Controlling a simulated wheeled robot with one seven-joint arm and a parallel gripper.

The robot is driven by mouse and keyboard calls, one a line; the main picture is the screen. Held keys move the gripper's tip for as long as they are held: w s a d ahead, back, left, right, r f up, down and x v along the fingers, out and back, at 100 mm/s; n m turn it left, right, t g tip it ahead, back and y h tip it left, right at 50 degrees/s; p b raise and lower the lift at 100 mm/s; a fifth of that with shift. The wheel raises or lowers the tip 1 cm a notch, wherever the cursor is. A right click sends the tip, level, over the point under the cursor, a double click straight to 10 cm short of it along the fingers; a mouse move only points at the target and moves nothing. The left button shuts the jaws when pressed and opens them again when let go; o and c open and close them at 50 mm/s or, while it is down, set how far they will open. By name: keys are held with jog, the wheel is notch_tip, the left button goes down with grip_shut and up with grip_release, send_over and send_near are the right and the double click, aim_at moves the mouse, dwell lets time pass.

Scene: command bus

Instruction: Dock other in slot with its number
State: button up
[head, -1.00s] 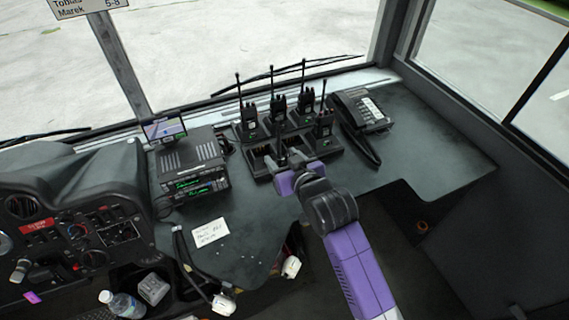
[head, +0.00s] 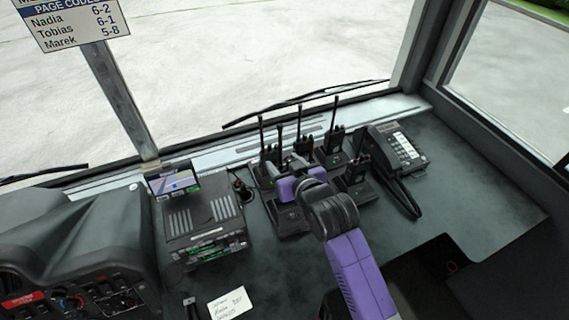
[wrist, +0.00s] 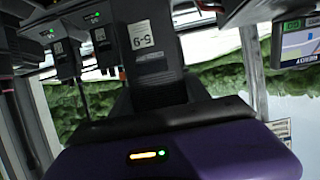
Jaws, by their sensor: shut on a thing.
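Several black two-way radios stand in a multi-slot charger (head: 291,223). One radio (head: 333,146) is at the back right and one (head: 356,174) at the front right. In the head view my gripper mostly hides this radio. I cannot tell whether it is seated in its slot.
A desk phone (head: 396,148) is right of the charger. A radio unit (head: 203,224) with a small screen (head: 172,180) on it is at left. A page code sign (head: 72,18) hangs at top left. Bare console lies at far right.

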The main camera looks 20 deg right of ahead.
jog(key=shift+f+b, duration=3.2)
jog(key=shift+f, duration=0.55)
jog(key=shift+f, duration=0.25)
jog(key=o, duration=1.5)
jog(key=shift+o, duration=1)
jog(key=shift+f, duration=0.15)
jog(key=shift+s, duration=0.15)
jog(key=v, duration=0.7)
jog(key=shift+s+r+b, duration=0.25)
jog(key=shift+r+b, duration=0.05)
jog(key=shift+b, duration=0.1)
